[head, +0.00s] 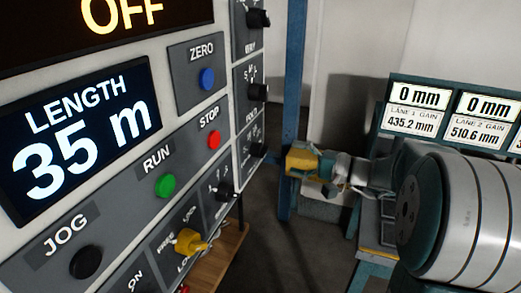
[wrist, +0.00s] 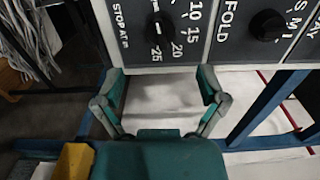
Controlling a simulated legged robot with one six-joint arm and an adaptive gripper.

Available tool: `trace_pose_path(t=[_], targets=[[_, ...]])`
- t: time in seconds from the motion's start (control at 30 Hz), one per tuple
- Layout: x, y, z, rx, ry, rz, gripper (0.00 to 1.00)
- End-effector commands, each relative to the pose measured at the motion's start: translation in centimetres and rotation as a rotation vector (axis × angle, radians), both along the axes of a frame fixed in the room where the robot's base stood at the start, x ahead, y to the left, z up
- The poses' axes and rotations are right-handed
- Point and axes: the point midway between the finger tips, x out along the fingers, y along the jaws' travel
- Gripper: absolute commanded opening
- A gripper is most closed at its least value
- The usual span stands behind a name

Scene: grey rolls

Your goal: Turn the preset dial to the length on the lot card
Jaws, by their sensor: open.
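The preset dial (wrist: 160,22), a black knob labelled STOP AT m, sits at the top of the wrist view with marks 10, 15, 20 and 25 beside it. The scale and lettering appear turned sideways. I cannot clearly read where its pointer stands. My gripper (wrist: 162,85) is open and empty, its two teal and grey fingers spread below the dial in the wrist picture, apart from the knob. A blue-lit LENGTH display (head: 85,140) in the head view reads 35 m. I cannot make out a lot card in either view.
Another black knob (wrist: 268,25) is right of the FOLD label in the wrist view. The panel also carries a blue ZERO button (head: 207,78), red STOP button (head: 213,140), green RUN button (head: 166,185) and yellow switch (head: 189,242). A blue post (head: 293,80) stands beyond the panel.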

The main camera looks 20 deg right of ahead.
Motion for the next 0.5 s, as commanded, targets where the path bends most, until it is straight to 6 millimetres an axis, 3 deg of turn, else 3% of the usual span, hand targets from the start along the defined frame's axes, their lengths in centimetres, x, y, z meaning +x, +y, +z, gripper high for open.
trace_pose_path(t=[0.3,0.5], targets=[[3.4,4.9,0.0,0.001,0.002,0.005,0.91],[4.8,6.7,0.0,0.0,0.002,0.002,0.91]])
